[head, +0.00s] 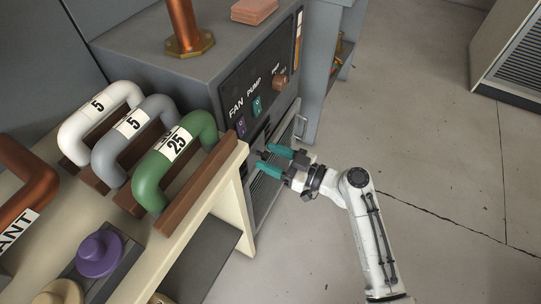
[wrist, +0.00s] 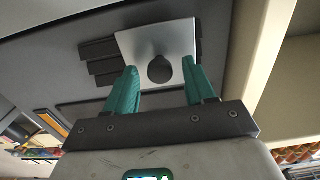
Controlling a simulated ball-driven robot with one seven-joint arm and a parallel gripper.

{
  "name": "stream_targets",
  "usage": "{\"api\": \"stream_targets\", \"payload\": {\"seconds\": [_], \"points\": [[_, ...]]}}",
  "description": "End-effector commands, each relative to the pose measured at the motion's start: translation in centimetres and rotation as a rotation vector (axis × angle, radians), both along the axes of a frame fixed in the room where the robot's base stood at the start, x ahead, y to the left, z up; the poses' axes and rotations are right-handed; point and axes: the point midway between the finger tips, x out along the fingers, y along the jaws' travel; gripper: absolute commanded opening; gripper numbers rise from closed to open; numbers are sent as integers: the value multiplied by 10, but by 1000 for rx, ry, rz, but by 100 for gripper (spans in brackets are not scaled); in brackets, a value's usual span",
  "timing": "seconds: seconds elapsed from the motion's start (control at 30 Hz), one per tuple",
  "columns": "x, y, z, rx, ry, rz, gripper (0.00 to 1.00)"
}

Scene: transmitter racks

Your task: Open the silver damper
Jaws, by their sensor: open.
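The silver damper (wrist: 178,37) is a pale metal plate with a round dark knob (wrist: 160,69), set over dark louvre slats (wrist: 101,58) in the wrist view. Slats show on both sides of the plate, more on the left. My gripper (wrist: 160,66) is open, its teal fingers on either side of the knob; I cannot tell whether they touch it. In the head view my gripper (head: 263,157) is at the lower front of the grey cabinet (head: 140,52), and its fingers partly hide the damper there.
A cream bench (head: 237,200) stands close left of my gripper, bearing white (head: 97,101), grey (head: 131,127) and green (head: 174,155) handles and a purple knob (head: 99,253). The cabinet panel has FAN and PUMP switches (head: 257,105). Floor (head: 430,150) on the right is clear.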

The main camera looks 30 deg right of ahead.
Motion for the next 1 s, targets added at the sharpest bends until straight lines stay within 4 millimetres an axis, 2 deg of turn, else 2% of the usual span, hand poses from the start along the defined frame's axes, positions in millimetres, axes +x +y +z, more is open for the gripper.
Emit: {"api": "stream_targets", "payload": {"seconds": [0.37,0.9,1.0], "points": [[4,3,0,-1,-1,1,53],[4,3,0,0,0,0,2],[4,3,0,0,0,0,0]]}}
